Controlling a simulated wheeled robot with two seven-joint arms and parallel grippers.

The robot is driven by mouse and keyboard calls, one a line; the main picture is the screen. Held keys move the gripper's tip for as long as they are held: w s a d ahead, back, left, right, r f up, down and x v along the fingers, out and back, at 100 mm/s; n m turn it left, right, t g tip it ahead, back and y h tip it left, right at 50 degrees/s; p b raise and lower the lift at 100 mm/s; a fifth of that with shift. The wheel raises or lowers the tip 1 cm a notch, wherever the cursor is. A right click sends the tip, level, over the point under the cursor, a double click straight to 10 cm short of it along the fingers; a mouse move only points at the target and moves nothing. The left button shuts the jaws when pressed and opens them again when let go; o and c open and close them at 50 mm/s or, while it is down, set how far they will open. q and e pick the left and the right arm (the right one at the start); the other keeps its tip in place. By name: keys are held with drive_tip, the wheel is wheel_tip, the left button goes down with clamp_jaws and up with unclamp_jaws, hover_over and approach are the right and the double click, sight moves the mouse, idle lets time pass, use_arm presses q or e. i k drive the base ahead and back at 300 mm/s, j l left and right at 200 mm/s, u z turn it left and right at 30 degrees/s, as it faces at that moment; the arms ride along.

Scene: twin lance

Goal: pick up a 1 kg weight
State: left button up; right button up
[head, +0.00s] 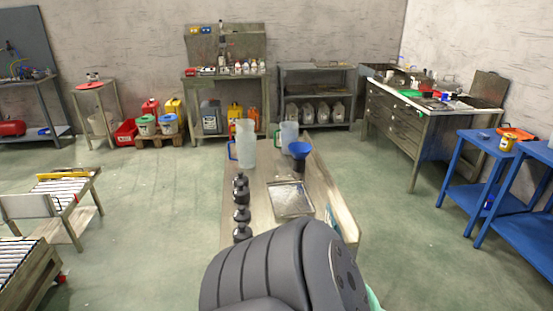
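Several dark weights (241,197) stand in a row along the left side of a narrow wooden table (262,205). They look alike and are too small for me to read any marking, so I cannot tell which is 1 kg. The nearest weight (242,232) stands just beyond a large grey part of my own body, which fills the bottom middle of the head view and hides the near end of the table. Neither of my grippers shows.
A clear jug with a blue handle (245,147), another jug (288,134), a blue funnel (299,149) and a shallow metal tray (290,199) share the table. A raised board (343,213) edges its right side. Open floor (165,215) lies left; blue tables (490,145) stand right.

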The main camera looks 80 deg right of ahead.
sight(243, 233)
drive_tip(key=z, duration=2.35)
